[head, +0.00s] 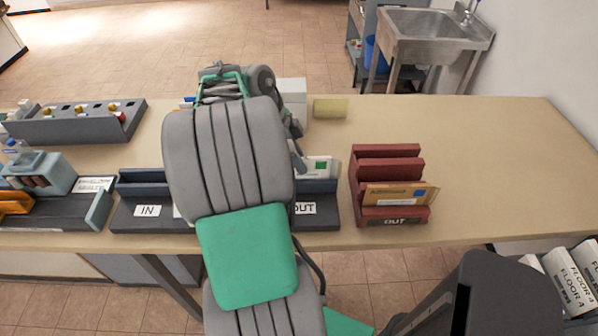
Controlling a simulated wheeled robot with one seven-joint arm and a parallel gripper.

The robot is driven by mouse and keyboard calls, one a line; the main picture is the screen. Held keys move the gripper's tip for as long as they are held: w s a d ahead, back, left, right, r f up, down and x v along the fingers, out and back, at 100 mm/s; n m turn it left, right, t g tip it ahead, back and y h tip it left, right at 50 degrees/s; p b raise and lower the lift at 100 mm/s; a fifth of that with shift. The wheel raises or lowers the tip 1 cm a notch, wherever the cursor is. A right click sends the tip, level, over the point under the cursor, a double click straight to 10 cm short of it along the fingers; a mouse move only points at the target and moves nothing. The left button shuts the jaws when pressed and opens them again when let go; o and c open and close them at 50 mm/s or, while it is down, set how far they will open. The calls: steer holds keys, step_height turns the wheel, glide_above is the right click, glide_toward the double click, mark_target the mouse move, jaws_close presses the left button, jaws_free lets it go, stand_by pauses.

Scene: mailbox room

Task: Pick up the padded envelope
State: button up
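An orange-yellow envelope (395,195) stands in the front slot of the dark red rack (390,152), which has an OUT label at its front. It leans slightly and sticks out past the rack's right side. It looks like the padded envelope. More orange envelopes (15,203) lie at the far left edge, partly cut off. My arm reaches over the table, left of the red rack. My arm's own links cover the gripper's fingers, so I cannot see whether they are open or hold anything.
A dark tray labelled IN and OUT (147,194) sits under my arm, partly hidden. A grey organizer (75,124) stands back left, a yellow pad (331,108) at the back middle. The table (500,165) is clear right of the red rack.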

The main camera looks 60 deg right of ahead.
jaws_close()
steer(key=shift+r, duration=0.15)
